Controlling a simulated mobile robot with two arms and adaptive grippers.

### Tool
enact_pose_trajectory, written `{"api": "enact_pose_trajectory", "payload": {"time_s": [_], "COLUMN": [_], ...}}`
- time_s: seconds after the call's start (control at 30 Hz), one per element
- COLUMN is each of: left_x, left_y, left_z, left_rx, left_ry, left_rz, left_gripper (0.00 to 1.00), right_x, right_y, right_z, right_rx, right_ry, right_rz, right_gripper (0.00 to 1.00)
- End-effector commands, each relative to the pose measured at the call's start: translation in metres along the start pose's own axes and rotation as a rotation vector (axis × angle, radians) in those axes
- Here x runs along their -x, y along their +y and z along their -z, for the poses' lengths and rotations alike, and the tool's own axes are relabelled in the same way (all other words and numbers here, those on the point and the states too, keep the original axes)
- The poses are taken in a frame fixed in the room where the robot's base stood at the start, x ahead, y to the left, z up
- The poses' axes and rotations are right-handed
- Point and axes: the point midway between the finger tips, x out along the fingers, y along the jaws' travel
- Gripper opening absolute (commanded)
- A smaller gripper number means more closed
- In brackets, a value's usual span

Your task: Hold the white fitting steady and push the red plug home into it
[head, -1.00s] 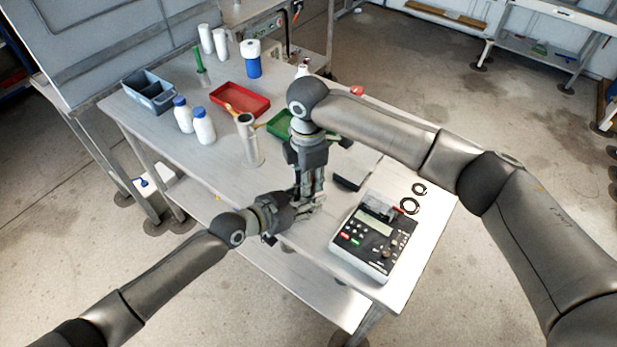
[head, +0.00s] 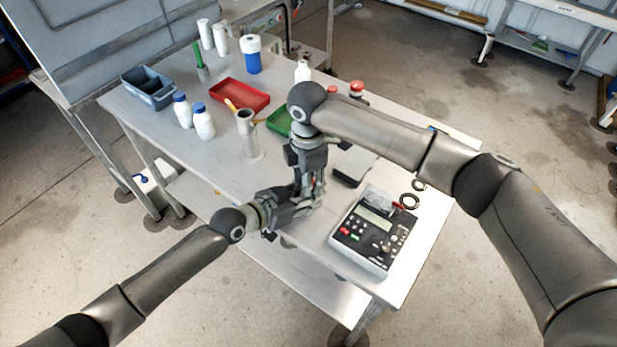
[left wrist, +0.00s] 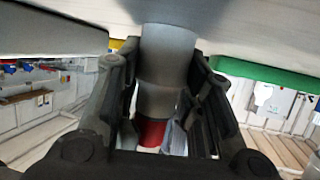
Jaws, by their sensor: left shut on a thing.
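In the left wrist view, the white fitting (left wrist: 167,60) shows as a pale grey cylinder between the fingers of my left gripper (left wrist: 160,105), which is shut on it. The red plug (left wrist: 150,132) shows at the fitting's end, in line with it. A red band is visible; I cannot tell how deep it sits. In the head view, my left gripper (head: 312,198) comes in from the left, and my right gripper (head: 310,188) points down just above and against it. The fingers hide the fitting there. The right jaws overlap the left ones, so their grip is unclear.
A control box (head: 374,232) stands close to the right of the grippers. A grey cylinder on a stand (head: 248,137), a red tray (head: 240,96), a green tray (head: 279,123) and white bottles (head: 203,122) are behind. The table's front left edge is near my left gripper.

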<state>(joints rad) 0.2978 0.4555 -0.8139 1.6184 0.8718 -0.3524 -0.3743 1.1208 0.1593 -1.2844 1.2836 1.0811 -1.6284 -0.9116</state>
Motion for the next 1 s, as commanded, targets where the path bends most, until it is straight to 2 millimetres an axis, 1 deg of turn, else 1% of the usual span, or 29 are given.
{"api": "enact_pose_trajectory", "payload": {"time_s": [0.37,0.5,0.57,0.67,0.8,1.0], "left_x": [0.000,0.000,0.000,0.000,0.000,0.000], "left_y": [-0.001,-0.001,-0.001,-0.001,-0.001,-0.001], "left_z": [0.001,0.001,0.001,0.001,0.001,0.001], "left_rx": [0.000,0.000,0.000,0.000,0.001,0.001], "left_ry": [0.002,0.002,0.001,0.001,0.001,0.001], "left_rz": [0.002,0.002,0.002,0.002,0.002,0.001], "left_gripper": [0.11,0.11,0.11,0.11,0.11,0.11], "right_x": [-0.001,0.005,0.013,0.031,0.062,0.100], "right_y": [-0.002,-0.001,0.000,0.000,0.000,0.000], "right_z": [0.000,0.000,0.000,0.000,0.000,0.000], "right_rx": [0.001,0.000,0.000,0.002,0.002,0.000], "right_ry": [0.000,-0.001,0.000,0.000,0.000,0.000], "right_rz": [0.005,0.004,0.002,-0.001,-0.001,0.001], "right_gripper": [0.47,0.47,0.47,0.47,0.47,0.47]}}
